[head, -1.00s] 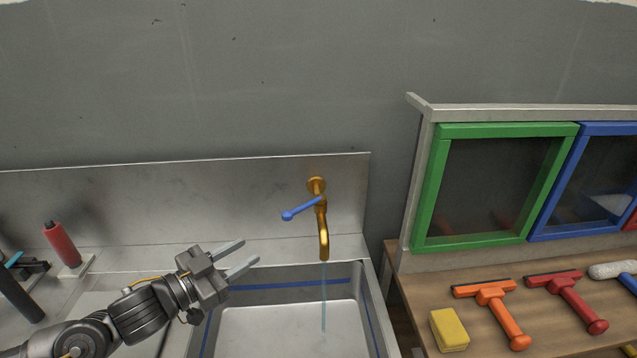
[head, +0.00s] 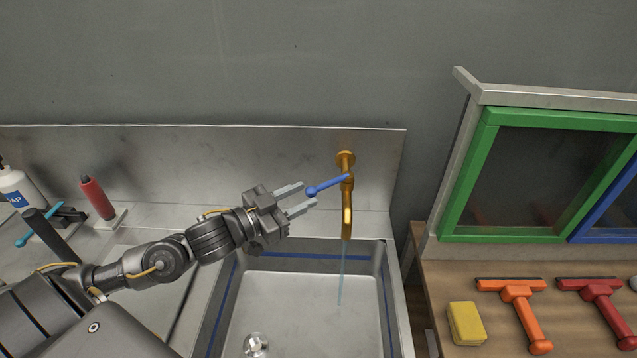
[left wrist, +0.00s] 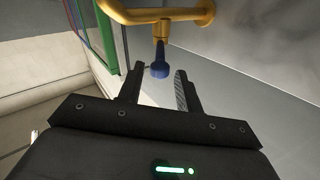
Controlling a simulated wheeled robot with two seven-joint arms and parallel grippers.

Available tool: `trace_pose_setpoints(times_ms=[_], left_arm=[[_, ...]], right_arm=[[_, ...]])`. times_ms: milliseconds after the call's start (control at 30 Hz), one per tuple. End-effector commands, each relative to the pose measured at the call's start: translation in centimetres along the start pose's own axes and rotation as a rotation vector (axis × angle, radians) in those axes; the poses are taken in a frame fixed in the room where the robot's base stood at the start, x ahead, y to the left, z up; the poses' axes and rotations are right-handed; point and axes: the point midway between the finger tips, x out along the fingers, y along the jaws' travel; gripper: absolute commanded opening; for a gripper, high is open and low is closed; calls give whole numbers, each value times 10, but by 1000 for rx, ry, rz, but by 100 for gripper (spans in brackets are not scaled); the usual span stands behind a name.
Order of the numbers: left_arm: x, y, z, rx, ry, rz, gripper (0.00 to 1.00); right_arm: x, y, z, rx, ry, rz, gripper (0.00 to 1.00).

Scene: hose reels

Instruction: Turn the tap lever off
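The brass tap (head: 346,205) comes out of the metal backsplash, and a thin stream of water (head: 341,275) falls from its spout into the sink (head: 300,300). Its blue lever (head: 328,185) points out to the left, ending in a round knob. My left gripper (head: 303,197) is open, its two fingers pointing at the knob. In the left wrist view the lever's blue end (left wrist: 160,66) lies between the tips of the open fingers (left wrist: 158,80), below the brass pipe (left wrist: 150,14). I cannot tell whether a finger touches it. My right gripper is not in view.
Right of the sink, a wooden bench holds a yellow sponge (head: 466,323), an orange squeegee (head: 521,305) and a red squeegee (head: 597,305) before a green-framed window (head: 470,205).

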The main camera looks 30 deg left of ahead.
Motion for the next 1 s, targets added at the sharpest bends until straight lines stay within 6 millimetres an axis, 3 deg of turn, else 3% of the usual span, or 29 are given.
trace_pose_setpoints(times_ms=[300,733,1000], left_arm=[[45,-1,-2,-1,0,-3,35],[54,0,1,0,-1,-1,35],[54,-1,0,0,-1,-2,1]], right_arm=[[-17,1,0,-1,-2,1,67],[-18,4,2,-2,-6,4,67],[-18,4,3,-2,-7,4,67]])
